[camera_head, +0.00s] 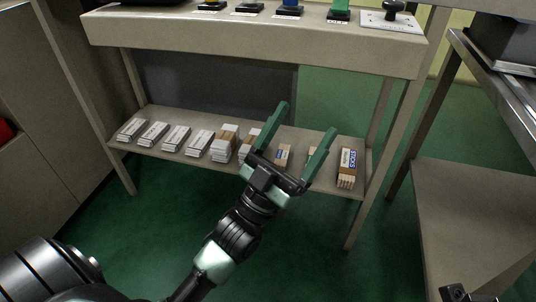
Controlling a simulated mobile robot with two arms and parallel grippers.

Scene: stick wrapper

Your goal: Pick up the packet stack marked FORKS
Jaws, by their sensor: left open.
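A row of packet stacks lies on the low shelf (180,161) of the beige bench. Several white stacks (199,143) lie at the left, and a thicker white and brown stack (224,143) lies near the middle. Brown packs, one with a blue label (283,155), lie behind my left gripper. A brown pack at the right (347,168) has a label that seems to read STICKS. I cannot make out the word FORKS on any stack. My left gripper (307,119) is open and empty, its green fingers reaching up in front of the shelf and partly hiding some stacks.
The bench's upper ledge (250,45) overhangs the shelf and carries black-based items with coloured tops and a white plate (391,21) with a black knob. Bench legs flank the shelf. Green floor (310,240) is open in front.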

